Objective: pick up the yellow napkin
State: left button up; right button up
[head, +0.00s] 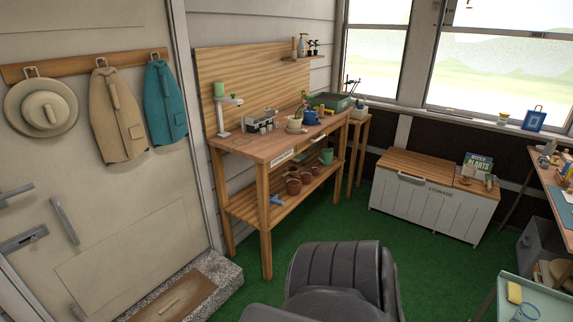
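A small flat yellow piece, which looks like the yellow napkin (514,292), lies on a pale green tabletop (551,301) at the lower right edge of the head view. A clear blue-rimmed glass (526,312) stands just in front of it, cut by the bottom edge. The yellow piece is small in the picture, so its folds cannot be made out. Neither of my grippers shows in the head view.
A dark grey ribbed chair (335,270) fills the bottom middle. A wooden potting bench (255,147) stands beyond it, and a white storage chest (422,208) is at the back right. Green floor (425,265) is open between chair and chest. Another table (558,190) stands at the right edge.

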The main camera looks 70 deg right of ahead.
aim_at(513, 292)
jog(key=u, duration=3.4)
jog(key=k, duration=2.15)
jog(key=u, duration=1.95)
